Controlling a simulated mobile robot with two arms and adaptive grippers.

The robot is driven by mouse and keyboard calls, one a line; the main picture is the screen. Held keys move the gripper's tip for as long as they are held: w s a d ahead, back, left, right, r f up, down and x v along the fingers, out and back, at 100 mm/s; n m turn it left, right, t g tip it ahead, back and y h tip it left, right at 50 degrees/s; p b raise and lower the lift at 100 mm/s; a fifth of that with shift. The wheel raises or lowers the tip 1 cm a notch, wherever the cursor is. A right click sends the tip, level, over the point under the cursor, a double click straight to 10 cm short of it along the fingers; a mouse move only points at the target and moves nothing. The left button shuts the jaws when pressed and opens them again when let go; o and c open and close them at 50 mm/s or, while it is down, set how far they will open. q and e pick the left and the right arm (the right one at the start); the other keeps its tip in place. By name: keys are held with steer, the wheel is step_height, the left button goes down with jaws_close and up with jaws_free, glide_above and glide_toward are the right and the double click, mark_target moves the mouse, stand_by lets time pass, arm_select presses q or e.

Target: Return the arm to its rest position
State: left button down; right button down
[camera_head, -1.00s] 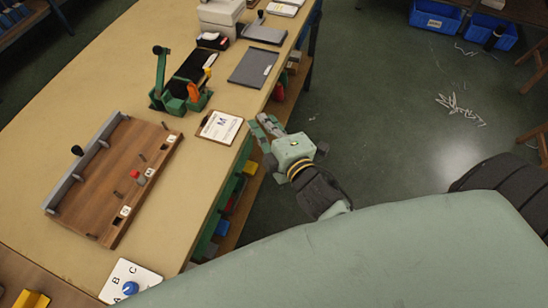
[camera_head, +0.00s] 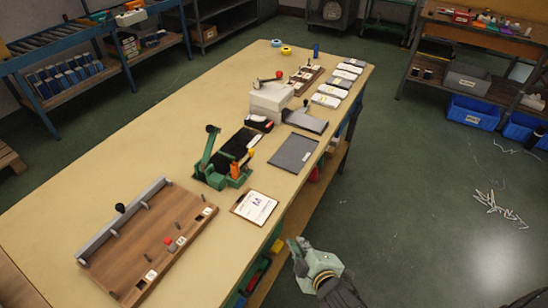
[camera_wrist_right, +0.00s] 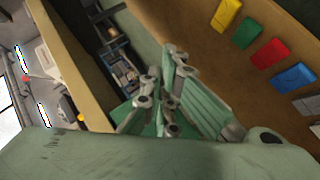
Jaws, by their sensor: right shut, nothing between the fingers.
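My left gripper is not in any view.
Blue bins (camera_head: 473,112) stand at the right.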

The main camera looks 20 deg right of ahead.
steer(key=s+f+m+g, duration=0.2)
steer(key=s+f, duration=0.3)
steer(key=f, duration=0.3)
steer(key=s+d+f+m+g, duration=0.1)
steer(key=s+f+g, duration=0.1)
steer(key=s+f, duration=0.45)
steer(key=s+f+m+g, duration=0.2)
steer(key=s+f, duration=0.1)
steer(key=f, duration=0.7)
steer(key=s+d+f+m+g, duration=0.1)
steer(key=s+f, duration=0.4)
steer(key=s, duration=0.6)
steer(key=s+d+f+m+g, duration=0.2)
steer(key=s+f, duration=0.4)
steer(key=s, duration=0.5)
steer(key=shift+s+m+g, duration=0.3)
steer(key=shift+m+g, duration=0.6)
steer(key=shift+g, duration=0.2)
